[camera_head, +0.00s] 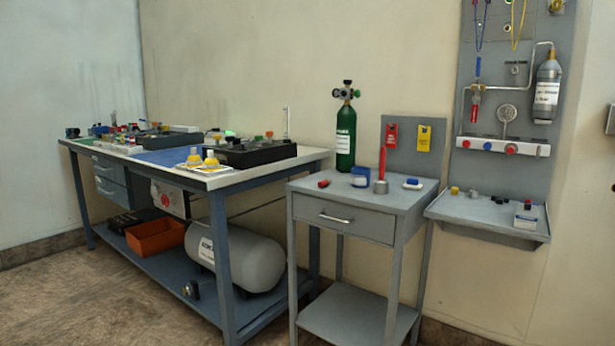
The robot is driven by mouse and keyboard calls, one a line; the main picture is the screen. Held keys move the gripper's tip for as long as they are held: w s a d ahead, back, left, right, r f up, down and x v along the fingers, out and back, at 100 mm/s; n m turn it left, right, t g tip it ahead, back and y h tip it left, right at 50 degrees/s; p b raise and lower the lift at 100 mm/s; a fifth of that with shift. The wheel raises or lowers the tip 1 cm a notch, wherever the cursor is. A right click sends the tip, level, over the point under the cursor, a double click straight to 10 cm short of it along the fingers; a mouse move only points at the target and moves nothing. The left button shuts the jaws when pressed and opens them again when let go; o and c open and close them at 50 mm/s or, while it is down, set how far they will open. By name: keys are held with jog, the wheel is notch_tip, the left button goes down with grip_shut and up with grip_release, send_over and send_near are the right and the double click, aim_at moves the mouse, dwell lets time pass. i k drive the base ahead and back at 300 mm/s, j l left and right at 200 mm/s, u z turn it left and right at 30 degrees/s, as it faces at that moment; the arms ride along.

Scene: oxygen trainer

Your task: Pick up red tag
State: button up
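A red tag (391,136) hangs on the left side of the small grey upright board (450,150) at the back of the grey drawer cart. A yellow tag (423,138) hangs beside it on the right. Another small red tag-like piece (474,113) hangs below a valve on the tall wall panel. Print on the tags is too small to read. My gripper does not show in the head view.
The grey cart top (408,203) holds a green cylinder (345,138), a tall red object (382,162) on a grey base, and small blue and white items. A long workbench (190,180) stands left. A shelf (490,212) juts out right. Floor is clear at lower left.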

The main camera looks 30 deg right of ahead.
aim_at(391, 136)
jog(key=i+z, duration=0.4)
jog(key=i+j+z, duration=0.2)
jog(key=z, duration=0.25)
jog(key=i+j+z, duration=0.25)
jog(key=z, duration=0.15)
jog(key=i+j+z, duration=0.2)
jog(key=j+z, duration=0.25)
jog(key=l, duration=0.1)
